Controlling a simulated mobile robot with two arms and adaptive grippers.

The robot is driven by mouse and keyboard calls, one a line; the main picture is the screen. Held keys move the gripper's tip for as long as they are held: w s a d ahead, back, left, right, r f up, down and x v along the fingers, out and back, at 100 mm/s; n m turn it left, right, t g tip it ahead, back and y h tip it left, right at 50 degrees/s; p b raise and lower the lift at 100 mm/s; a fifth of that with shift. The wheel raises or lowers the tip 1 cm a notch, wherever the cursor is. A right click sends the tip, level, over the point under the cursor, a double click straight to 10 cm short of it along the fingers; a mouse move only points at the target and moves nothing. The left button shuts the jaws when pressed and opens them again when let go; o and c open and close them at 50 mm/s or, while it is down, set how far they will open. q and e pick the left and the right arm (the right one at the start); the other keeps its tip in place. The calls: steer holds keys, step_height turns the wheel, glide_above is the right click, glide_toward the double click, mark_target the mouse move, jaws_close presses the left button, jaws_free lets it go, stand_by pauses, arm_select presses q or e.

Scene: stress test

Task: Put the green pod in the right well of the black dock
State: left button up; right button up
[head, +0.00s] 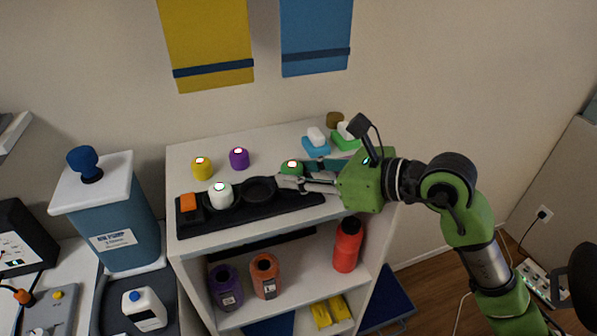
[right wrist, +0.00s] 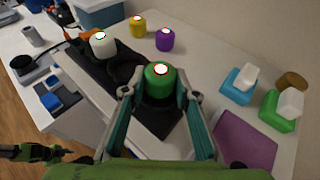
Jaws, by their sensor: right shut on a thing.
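The green pod (head: 291,167) has a white top with a red ring. My right gripper (right wrist: 160,98) is shut on it, one finger on each side. The black dock (head: 250,221) lies along the shelf top's front. The white pod (head: 221,196) stands in its left well, and the middle well (head: 260,189) is empty. The green pod is at the dock's right end; the fingers hide its base and the right well, so I cannot tell whether it is seated or above. A green and black part of my left arm (right wrist: 38,153) shows at the right wrist view's lower left; its jaws are unclear.
A yellow pod (head: 202,168) and a purple pod (head: 239,159) stand behind the dock. Blue (head: 316,143) and green (head: 345,140) blocks with white tops and a brown round thing (head: 335,120) are at the back right. An orange block (head: 188,202) sits at the dock's left end.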

steer(key=o, duration=0.9)
steer(key=shift+s+f, duration=0.15)
steer(key=shift+f, duration=0.65)
steer(key=shift+o, duration=0.7)
steer(key=shift+a+h, duration=0.15)
steer(key=shift+h, duration=0.15)
steer(key=shift+s+d+r, duration=0.15)
steer(key=shift+d, duration=0.25)
steer(key=r+v, duration=0.1)
steer(key=v, duration=1)
steer(key=shift+r, duration=0.15)
